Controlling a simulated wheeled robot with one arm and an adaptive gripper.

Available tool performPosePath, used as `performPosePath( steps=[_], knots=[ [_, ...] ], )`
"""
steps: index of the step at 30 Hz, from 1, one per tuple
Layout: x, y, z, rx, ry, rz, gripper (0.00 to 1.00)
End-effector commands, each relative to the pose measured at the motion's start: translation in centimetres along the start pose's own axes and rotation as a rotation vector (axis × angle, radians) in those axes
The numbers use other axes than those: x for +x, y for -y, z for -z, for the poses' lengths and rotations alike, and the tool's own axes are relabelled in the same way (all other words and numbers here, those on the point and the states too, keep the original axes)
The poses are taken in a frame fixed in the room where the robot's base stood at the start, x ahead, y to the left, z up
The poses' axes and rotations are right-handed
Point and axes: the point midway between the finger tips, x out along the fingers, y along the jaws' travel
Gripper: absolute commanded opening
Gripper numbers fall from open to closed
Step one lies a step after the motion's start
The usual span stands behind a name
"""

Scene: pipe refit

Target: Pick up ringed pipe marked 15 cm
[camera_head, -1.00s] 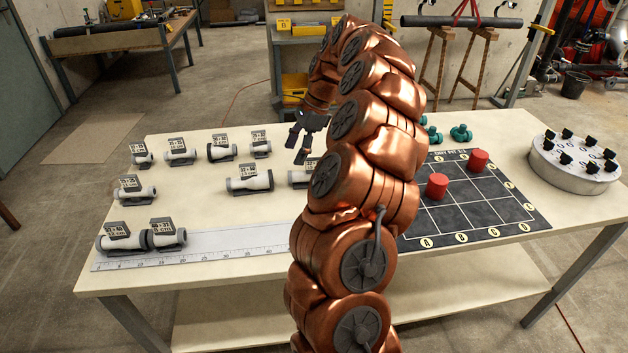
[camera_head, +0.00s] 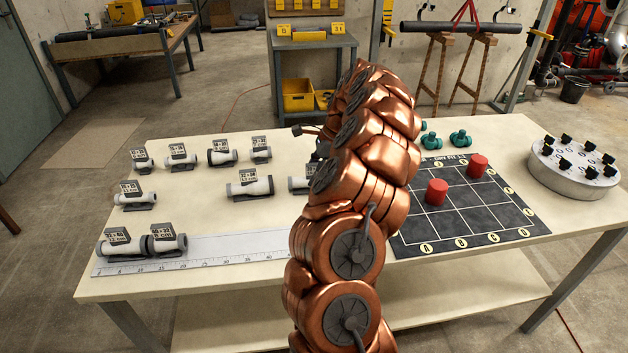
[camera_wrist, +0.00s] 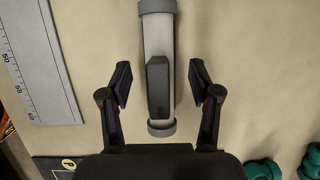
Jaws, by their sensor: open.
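In the wrist view a pale pipe (camera_wrist: 158,40) with a grey ring at each end lies on the table, a dark block (camera_wrist: 158,88) on its near half. My gripper (camera_wrist: 160,85) is open, one finger on each side of the pipe, with visible gaps. No marking is readable on this pipe here. In the head view my arm hides most of the gripper and the table under it. Several pale pipes with label tags stand on the left, such as one with dark ends (camera_head: 222,156), and another (camera_head: 298,184) is partly behind my arm.
A ruler strip (camera_head: 215,250) runs along the table's front; it also shows in the wrist view (camera_wrist: 42,60). A dark grid mat (camera_head: 465,215) holds two red cylinders (camera_head: 437,191). Teal fittings (camera_head: 460,139) and a round tray (camera_head: 572,180) with black knobs stand at the right.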

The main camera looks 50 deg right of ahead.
Motion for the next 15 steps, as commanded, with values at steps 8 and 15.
performPosePath(
  steps=[8, 15],
  knots=[
    [2.1, -0.1, -0.1, -0.002, 0.0, -0.001, 0.62],
    [2.1, -0.1, -0.1, -0.002, 0.0, -0.001, 0.51]
  ],
)
